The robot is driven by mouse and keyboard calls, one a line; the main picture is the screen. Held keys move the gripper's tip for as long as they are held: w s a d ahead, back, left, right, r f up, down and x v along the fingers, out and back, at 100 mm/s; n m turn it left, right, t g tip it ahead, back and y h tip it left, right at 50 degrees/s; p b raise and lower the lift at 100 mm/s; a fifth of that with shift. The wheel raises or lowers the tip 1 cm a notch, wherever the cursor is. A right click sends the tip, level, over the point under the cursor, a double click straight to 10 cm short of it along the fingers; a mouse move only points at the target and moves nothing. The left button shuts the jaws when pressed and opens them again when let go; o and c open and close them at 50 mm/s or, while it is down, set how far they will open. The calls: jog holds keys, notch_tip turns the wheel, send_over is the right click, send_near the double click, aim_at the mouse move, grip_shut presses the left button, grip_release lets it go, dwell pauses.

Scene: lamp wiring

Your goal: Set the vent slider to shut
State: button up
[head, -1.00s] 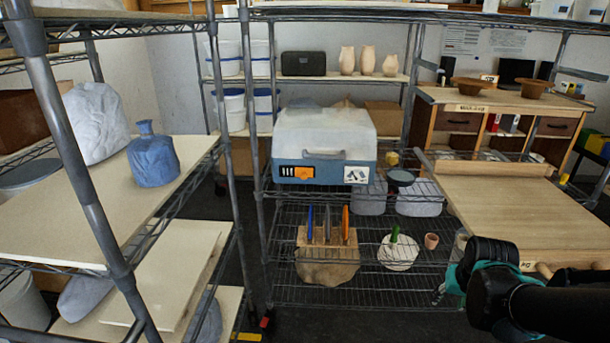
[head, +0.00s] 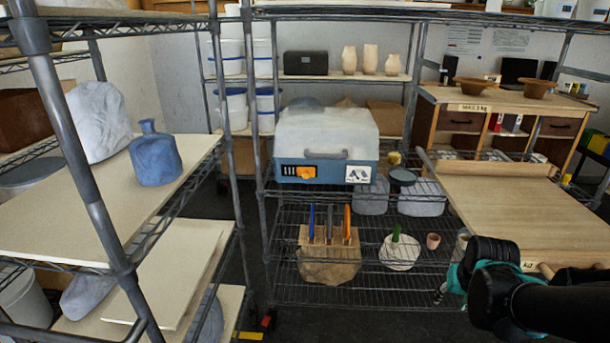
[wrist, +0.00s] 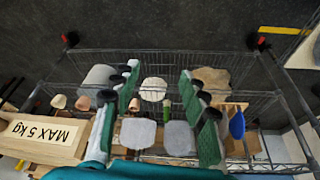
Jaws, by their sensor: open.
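The vent slider is an orange tab (head: 306,172) on a dark slotted panel at the left of the front of a blue and white lidded box (head: 347,158). The tab sits toward the right of the panel, with pale slots showing to its left. The box stands on the wire rack. My gripper (head: 440,290) is low at the right in the head view, apart from the box. In the wrist view my gripper (wrist: 158,82) has its green fingers spread wide with nothing gripped. The slider cannot be made out there.
A wooden block with upright tools (head: 328,255), a green-handled item on a pale round base (head: 399,250) and a small pot (head: 433,241) sit on the lower rack. A wooden table (head: 520,215) stands right, a shelf with a blue bottle (head: 155,155) left.

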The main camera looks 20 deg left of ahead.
aim_at(306, 176)
jog(key=w+a+r+t+h, duration=0.1)
jog(key=w+a+r+t, duration=0.25)
jog(key=w+a, duration=0.55)
jog(key=w+a+r+t+h, duration=0.2)
jog(key=w+a+r+t, duration=0.15)
jog(key=w+a, duration=0.65)
jog(key=s+a+r+n+t+y, duration=0.1)
jog(key=a+t+y, duration=0.25)
jog(key=a, duration=0.95)
jog(key=s+a+r+n+t+y, duration=0.1)
jog(key=a+n+t+y, duration=0.2)
jog(key=a, duration=1)
jog(key=shift+m+y, duration=0.45)
jog(key=shift+m, duration=0.15)
jog(key=x, duration=1.6)
jog(key=shift+w+d, duration=0.1)
jog(key=shift+w, duration=0.35)
jog(key=shift+c, duration=0.6)
grip_shut()
